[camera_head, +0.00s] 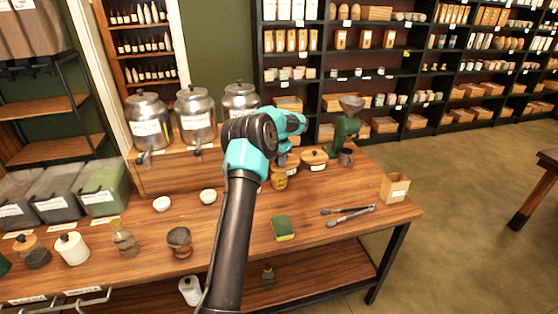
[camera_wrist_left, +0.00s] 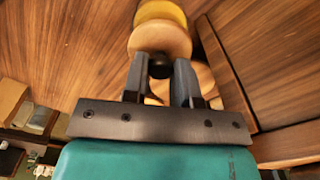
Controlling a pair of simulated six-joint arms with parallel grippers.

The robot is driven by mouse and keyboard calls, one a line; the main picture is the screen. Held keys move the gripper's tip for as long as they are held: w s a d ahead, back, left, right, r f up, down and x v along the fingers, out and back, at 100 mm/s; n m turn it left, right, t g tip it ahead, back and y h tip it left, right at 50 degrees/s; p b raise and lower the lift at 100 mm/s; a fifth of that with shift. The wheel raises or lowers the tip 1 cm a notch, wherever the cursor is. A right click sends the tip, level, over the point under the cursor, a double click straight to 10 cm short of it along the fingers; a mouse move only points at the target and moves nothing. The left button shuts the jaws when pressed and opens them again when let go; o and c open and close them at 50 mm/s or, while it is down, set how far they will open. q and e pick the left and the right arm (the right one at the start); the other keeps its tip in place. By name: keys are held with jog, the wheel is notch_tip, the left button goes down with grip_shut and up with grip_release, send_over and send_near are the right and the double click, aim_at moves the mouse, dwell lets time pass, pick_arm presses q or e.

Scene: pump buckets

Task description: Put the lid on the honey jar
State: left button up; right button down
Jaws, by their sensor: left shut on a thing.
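The honey jar (camera_head: 279,182) is small and yellow and stands on the wooden table, just below my left gripper (camera_head: 283,159) in the head view. In the left wrist view the jar's yellow top (camera_wrist_left: 160,12) shows at the upper edge, partly covered by the lid. The lid (camera_wrist_left: 160,40) is a round wooden disc with a black knob. My left gripper (camera_wrist_left: 160,75) is shut on that knob. The lid overlaps the jar in this view; I cannot tell whether they touch. My right gripper is not in view.
A wooden-lidded container (camera_head: 315,158) stands close right of the gripper, with a green grinder (camera_head: 343,130) behind it. Metal canisters (camera_head: 195,115) stand on a wooden riser at the back left.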

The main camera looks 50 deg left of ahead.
pick_arm(q)
jog(key=shift+f, duration=0.25)
jog(key=o, duration=0.7)
jog(key=shift+o, duration=0.5)
jog(key=o, duration=0.4)
jog(key=shift+r, duration=0.15)
jog(key=shift+r, duration=2.6)
